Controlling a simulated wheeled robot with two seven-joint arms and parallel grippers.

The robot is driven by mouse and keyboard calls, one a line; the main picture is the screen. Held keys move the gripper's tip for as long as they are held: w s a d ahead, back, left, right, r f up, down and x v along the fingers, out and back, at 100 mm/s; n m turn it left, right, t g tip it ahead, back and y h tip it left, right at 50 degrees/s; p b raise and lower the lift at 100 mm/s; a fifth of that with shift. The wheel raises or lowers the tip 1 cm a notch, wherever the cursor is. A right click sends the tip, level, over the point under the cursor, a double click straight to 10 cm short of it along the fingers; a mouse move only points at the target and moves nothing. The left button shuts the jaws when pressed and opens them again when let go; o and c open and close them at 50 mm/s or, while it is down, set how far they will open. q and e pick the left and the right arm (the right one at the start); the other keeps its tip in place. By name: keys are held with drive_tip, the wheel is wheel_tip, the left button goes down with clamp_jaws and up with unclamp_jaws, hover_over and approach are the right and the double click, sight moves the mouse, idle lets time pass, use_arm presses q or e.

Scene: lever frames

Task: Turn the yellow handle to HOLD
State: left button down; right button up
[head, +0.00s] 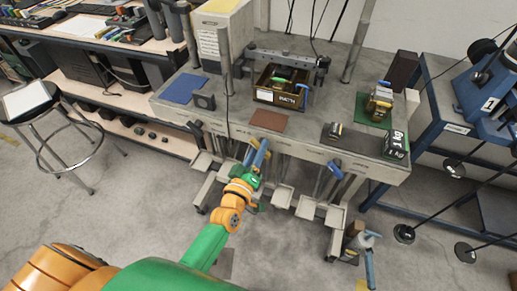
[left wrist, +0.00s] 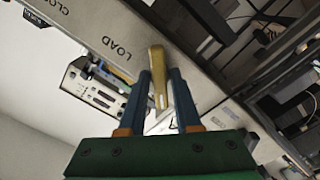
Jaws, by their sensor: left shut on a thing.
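The yellow handle (left wrist: 157,68) stands between the two blue fingers of my left gripper (left wrist: 160,88) in the left wrist view. The gripper is shut on it. The handle's upper end lies just right of the word LOAD (left wrist: 118,45) on the grey rail. No HOLD label can be read in either view. In the head view my left gripper (head: 257,158) is at the front edge of the grey bench, left of its middle; the handle is too small or hidden to make out there. My right gripper is not in view.
A blue handle (head: 335,170) sits further right on the bench (head: 225,110) front. Small trays (head: 283,196) stick out below. A stool (head: 30,105) stands left.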

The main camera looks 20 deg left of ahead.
use_arm(q)
drive_tip(key=shift+r, duration=0.2)
idle(0.3)
drive_tip(key=c, duration=0.8)
unclamp_jaws()
drive_tip(key=shift+c, duration=0.2)
drive_tip(key=shift+o, duration=0.2)
drive_tip(key=shift+w+f, duration=0.1)
drive_tip(key=shift+f, duration=0.05)
drive_tip(key=s, duration=0.7)
drive_tip(key=shift+a, duration=0.15)
